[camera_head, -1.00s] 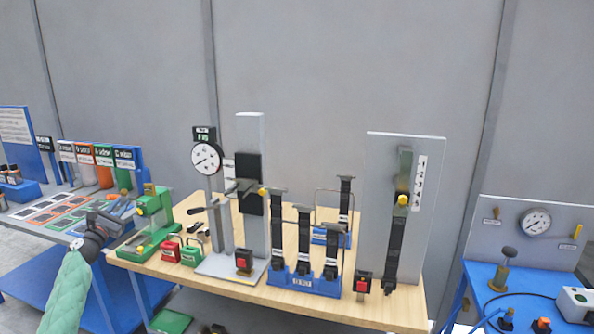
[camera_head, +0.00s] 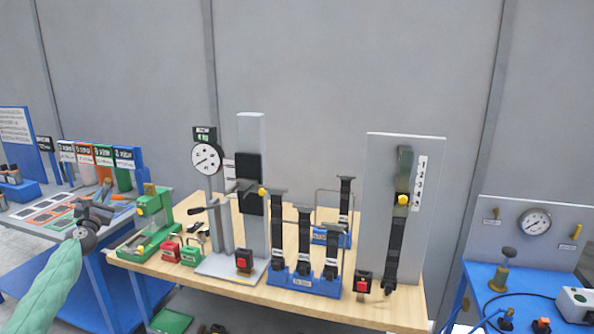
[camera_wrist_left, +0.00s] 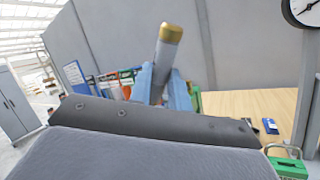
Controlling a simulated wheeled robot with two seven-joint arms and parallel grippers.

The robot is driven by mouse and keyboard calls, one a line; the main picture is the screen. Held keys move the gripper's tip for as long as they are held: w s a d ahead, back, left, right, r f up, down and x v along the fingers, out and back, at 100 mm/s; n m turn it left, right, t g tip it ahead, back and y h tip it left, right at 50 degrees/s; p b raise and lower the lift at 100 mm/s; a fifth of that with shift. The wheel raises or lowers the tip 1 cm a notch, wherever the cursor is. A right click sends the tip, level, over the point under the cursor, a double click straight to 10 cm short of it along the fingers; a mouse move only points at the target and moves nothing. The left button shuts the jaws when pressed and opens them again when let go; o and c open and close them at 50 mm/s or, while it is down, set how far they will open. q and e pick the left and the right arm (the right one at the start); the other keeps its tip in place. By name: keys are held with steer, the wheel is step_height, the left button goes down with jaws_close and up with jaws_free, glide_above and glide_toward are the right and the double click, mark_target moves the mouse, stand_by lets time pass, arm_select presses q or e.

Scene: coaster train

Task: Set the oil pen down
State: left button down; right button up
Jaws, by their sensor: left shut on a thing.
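My left gripper (camera_head: 114,207) is over the right part of the blue bench at the left, near its edge, in the head view. In the left wrist view its light blue fingers (camera_wrist_left: 162,88) are shut on the oil pen (camera_wrist_left: 164,62), a grey cylinder with a brass-coloured end. The pen stands up between the fingers, slightly tilted, with its brass end upward in that picture. Its lower part is hidden by the gripper body. In the head view the pen is too small to make out surely. My right gripper is not in view.
The blue bench (camera_head: 40,245) carries framed coloured pads (camera_head: 40,214) and labelled coloured holders (camera_head: 103,157). A green fixture (camera_head: 150,225) stands close right of my gripper on the wooden table (camera_head: 215,277). That table also holds a dial gauge stand (camera_head: 206,158) and red and green padlock-like blocks (camera_head: 171,250).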

arm_select(q)
steer(key=shift+a+r, duration=0.1)
steer(key=shift+a, duration=0.05)
steer(key=shift+s+a+r+n+g+y, duration=0.15)
steer(key=shift+a+r+n+y, duration=0.2)
steer(key=shift+y, duration=0.3)
steer(key=shift+s+a+r+n+g+y, duration=0.15)
steer(key=shift+a+r+n+y, duration=0.2)
steer(key=shift+y, duration=0.3)
steer(key=shift+a, duration=0.15)
